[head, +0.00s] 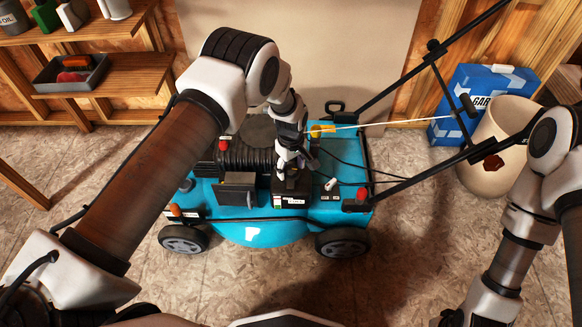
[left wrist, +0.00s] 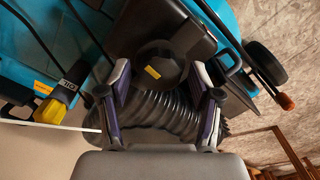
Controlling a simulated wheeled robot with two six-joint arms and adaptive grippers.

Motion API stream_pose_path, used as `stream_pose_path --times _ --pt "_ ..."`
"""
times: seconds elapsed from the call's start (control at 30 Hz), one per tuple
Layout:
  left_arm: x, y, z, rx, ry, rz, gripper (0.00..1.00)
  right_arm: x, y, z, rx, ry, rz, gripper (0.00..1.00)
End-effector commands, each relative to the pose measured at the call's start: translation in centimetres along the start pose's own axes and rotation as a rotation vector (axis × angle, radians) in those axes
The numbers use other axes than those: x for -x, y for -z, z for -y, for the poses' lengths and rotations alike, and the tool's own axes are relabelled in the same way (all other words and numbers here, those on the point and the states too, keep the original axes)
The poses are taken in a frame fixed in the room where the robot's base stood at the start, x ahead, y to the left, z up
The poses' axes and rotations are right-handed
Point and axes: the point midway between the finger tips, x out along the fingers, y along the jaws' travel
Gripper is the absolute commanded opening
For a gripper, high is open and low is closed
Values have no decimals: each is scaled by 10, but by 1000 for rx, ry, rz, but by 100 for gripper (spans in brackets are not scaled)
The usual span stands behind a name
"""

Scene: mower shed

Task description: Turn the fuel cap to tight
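The fuel cap (left wrist: 160,58) is a round black cap with a yellow label, seen in the left wrist view on a dark housing of the blue mower (head: 258,232). My left gripper (left wrist: 161,72) is open, one finger on each side of the cap, with visible gaps. I cannot tell how deep the fingertips reach around it. In the head view my left gripper (head: 290,165) points down over the black box with a white label (head: 291,200), and the cap is hidden there. My right gripper (head: 450,318) is low at the right, mostly cut off and away from the mower.
The mower's black handlebar (head: 400,72) rises at right. A beige bin (head: 492,150) and blue bag (head: 465,95) stand beyond. The floor in front is clear.

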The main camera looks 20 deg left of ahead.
Motion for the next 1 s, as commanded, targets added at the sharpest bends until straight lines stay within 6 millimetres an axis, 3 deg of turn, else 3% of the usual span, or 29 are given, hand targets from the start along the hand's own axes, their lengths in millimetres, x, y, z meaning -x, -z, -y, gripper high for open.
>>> stream_pose_path --times 0.03,0.1,0.13,0.57,1.0 --pt "0 0 0 0 0 0 39 0 0 0 0 0 0 40" --pt "0 0 0 0 0 0 14 0 0 0 0 0 0 40" --pt "0 0 0 0 0 0 7 0 0 0 0 0 0 40" --pt "0 0 0 -45 1 1 7 3 0 0 0 0 0 40" --pt "1 0 0 -347 1 1 7 16 0 0 0 0 0 40"
